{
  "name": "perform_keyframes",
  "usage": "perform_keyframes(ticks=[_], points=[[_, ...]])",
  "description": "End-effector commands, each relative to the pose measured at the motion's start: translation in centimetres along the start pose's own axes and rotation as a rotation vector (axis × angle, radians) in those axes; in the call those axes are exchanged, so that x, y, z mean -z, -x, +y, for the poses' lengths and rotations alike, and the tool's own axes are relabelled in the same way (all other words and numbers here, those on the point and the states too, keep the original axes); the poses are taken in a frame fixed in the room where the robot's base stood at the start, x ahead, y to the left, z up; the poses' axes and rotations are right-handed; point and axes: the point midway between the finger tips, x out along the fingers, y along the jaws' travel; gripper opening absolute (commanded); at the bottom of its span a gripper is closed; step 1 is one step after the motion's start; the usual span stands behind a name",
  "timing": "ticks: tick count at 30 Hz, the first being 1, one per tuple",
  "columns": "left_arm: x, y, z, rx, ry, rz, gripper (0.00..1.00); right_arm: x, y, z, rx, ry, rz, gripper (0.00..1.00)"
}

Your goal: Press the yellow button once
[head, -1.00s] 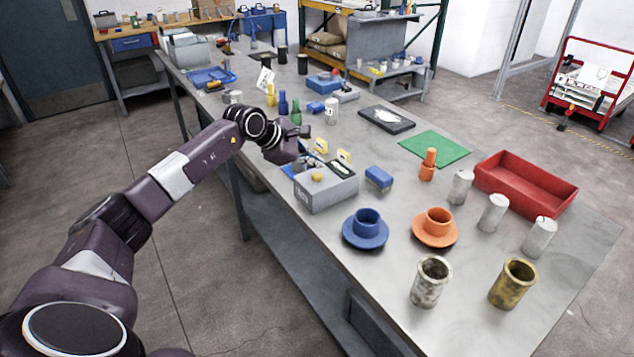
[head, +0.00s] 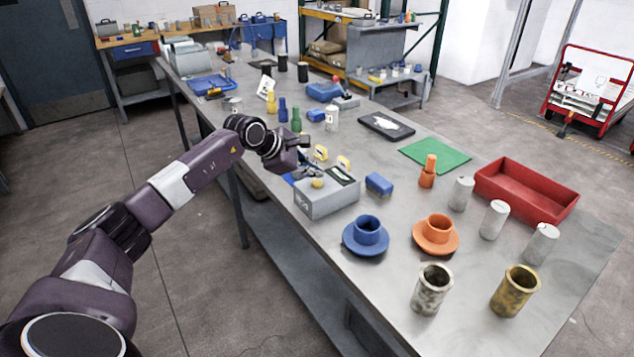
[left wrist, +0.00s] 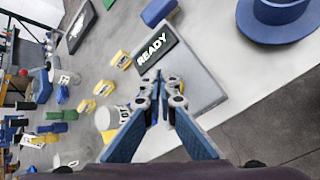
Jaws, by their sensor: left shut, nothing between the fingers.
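The yellow button (head: 317,183) sits on top of a grey box (head: 326,203) near the table's left edge in the head view. A dark display is set in the box top; in the left wrist view it reads READY (left wrist: 156,47). My left gripper (head: 312,173) is shut and empty, its fingers pointing at the box from just behind and above the button. I cannot tell a touch; the button looks clear of the fingers. My right gripper is not in view.
Yellow-labelled blocks (head: 321,152) and a blue block (head: 379,184) stand close to the box. A blue cup on a saucer (head: 366,238) and an orange one (head: 436,236) are nearer. A red tray (head: 525,192) lies to the right.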

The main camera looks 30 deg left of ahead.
Motion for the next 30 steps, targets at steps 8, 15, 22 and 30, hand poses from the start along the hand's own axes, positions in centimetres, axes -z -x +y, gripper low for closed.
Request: perform_keyframes(ticks=[8, 15, 22, 30], points=[[0.0, 0.0, 0.0, 0.0, 0.0, 0.0, 0.0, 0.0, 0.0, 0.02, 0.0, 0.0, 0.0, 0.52], [0.06, -0.08, -0.06, 0.0, 0.0, 0.0, 0.0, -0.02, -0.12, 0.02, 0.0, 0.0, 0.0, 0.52], [0.47, -0.62, -0.47, 0.0, 0.0, 0.001, 0.0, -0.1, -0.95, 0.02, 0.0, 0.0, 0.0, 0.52], [0.41, -0.56, -0.43, 0.0, 0.0, 0.0, 0.0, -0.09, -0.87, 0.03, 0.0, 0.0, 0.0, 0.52]])
